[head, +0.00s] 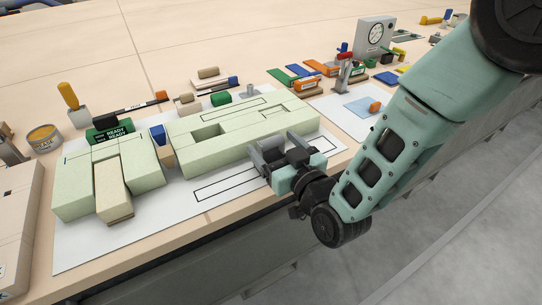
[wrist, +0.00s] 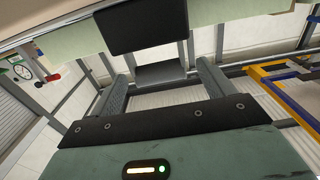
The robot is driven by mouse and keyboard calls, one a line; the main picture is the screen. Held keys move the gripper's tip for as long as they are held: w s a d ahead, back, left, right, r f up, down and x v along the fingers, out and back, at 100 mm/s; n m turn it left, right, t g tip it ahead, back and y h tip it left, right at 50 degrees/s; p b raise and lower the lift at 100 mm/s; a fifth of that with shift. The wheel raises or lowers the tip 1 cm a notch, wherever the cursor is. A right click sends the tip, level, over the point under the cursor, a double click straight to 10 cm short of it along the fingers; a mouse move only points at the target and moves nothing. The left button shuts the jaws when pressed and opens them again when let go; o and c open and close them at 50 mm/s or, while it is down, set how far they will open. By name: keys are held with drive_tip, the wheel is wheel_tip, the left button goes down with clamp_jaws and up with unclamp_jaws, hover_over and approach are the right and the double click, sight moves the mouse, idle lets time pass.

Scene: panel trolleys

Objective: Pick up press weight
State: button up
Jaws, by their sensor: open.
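My gripper (head: 277,150) is open at the right front of the long pale green block (head: 230,125), over the white sheet. I cannot tell for sure which thing is the press weight. A beige block with a rounded top (head: 208,77) stands behind the long block, and a similar beige piece (head: 187,101) stands left of it. In the wrist view my two grey fingers (wrist: 163,88) are spread apart with no held thing visible. A black rectangular shape (wrist: 145,25) lies beyond them, against a pale green surface; what it is is unclear.
A pale green block group (head: 75,185) stands on the left of the white sheet (head: 100,250). A green READY sign (head: 110,132), a tin (head: 44,138) and a dial device (head: 374,38) stand behind. An outlined rectangle (head: 225,187) on the sheet is empty.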

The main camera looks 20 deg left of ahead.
drive_tip(key=shift+x, duration=1.05)
drive_tip(key=c, duration=1.5)
drive_tip(key=shift+r, duration=0.1)
clamp_jaws()
